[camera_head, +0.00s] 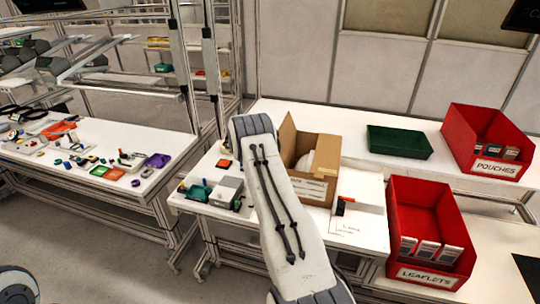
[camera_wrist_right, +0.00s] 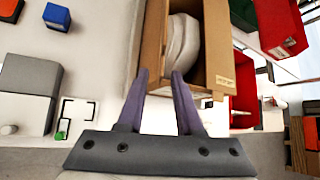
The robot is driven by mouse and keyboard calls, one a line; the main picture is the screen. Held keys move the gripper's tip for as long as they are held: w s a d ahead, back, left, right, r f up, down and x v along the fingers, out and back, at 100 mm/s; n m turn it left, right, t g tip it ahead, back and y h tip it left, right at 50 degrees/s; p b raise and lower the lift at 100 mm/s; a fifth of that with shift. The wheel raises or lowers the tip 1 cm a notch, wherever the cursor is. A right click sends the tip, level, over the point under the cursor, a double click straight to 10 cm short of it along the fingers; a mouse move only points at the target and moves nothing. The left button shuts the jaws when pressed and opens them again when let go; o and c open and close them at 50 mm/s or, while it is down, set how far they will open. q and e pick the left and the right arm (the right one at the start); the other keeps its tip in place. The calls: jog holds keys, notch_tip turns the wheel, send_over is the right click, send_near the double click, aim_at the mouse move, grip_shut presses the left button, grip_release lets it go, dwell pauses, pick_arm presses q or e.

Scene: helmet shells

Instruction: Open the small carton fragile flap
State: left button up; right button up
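The small brown carton (camera_head: 325,150) stands on the table, open at the top, with a white rounded shell (camera_head: 304,162) inside. A tall cardboard panel (camera_head: 287,135) rises at its left side; I cannot tell which panel is the fragile flap. In the right wrist view the carton (camera_wrist_right: 218,45) lies just beyond my right gripper (camera_wrist_right: 159,73), whose two fingers are apart with nothing visibly held between them. The left finger is near the carton's left panel (camera_wrist_right: 153,40); contact is unclear. My right arm hides its gripper in the head view. My left gripper is not in view.
Red bins for pouches (camera_head: 470,130) and leaflets (camera_head: 415,215) stand to the right, with a green tray (camera_head: 399,141) behind. A grey box (camera_head: 227,190) sits left of the carton. Another table (camera_head: 100,135) with many small parts is at the left.

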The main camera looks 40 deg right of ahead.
jog(key=shift+r, duration=0.15)
jog(key=b+v, duration=0.3)
jog(key=v, duration=0.7)
jog(key=shift+a+b, duration=0.2)
jog(key=shift+b, duration=0.2)
